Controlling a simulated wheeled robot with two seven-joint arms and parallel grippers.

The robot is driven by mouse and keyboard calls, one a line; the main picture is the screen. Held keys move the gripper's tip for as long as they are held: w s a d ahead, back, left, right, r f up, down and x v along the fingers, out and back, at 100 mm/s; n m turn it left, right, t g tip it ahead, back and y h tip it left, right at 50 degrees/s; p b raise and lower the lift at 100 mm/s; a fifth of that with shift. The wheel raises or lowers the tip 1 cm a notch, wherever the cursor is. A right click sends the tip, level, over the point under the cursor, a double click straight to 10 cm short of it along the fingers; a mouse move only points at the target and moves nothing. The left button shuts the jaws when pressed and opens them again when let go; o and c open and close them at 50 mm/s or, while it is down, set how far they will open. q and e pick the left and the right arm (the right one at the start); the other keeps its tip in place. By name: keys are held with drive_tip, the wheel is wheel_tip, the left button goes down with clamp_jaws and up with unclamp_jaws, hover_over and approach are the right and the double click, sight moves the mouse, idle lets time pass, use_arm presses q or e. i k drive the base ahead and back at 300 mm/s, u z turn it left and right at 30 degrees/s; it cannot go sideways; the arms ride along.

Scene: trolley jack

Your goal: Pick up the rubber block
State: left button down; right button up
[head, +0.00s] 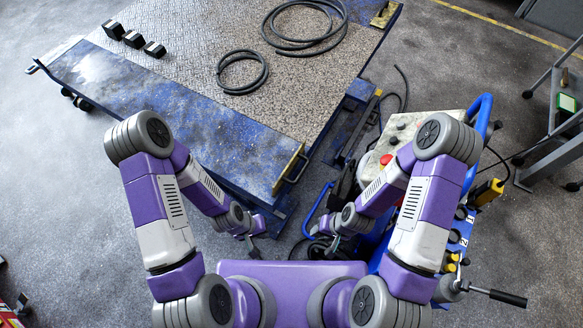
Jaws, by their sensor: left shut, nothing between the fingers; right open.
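Several small black blocks, which look like rubber blocks, sit in a row at the far left corner of the blue platform (140,85). One is at the left (113,29), one in the middle (133,39) and one at the right (154,49). My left gripper (254,252) is shut and empty, low in front of the platform's near edge, far from the blocks. My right gripper (331,250) is open and empty, to its right beside the control cart. Both grippers are small and partly hidden by my arms.
Coiled black hoses (242,72) lie on the platform's textured top. A control cart (428,122) with a red button and blue handles stands close to my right arm. A grey trolley (562,105) is at the far right. Open floor lies left of the platform.

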sight(114, 30)
drive_tip(key=u, duration=0.4)
drive_tip(key=k, duration=0.5)
drive_tip(key=u, duration=1.65)
drive_tip(key=i, duration=1.65)
drive_tip(key=z, duration=0.7)
drive_tip(key=i, duration=1)
drive_tip(key=z, duration=0.85)
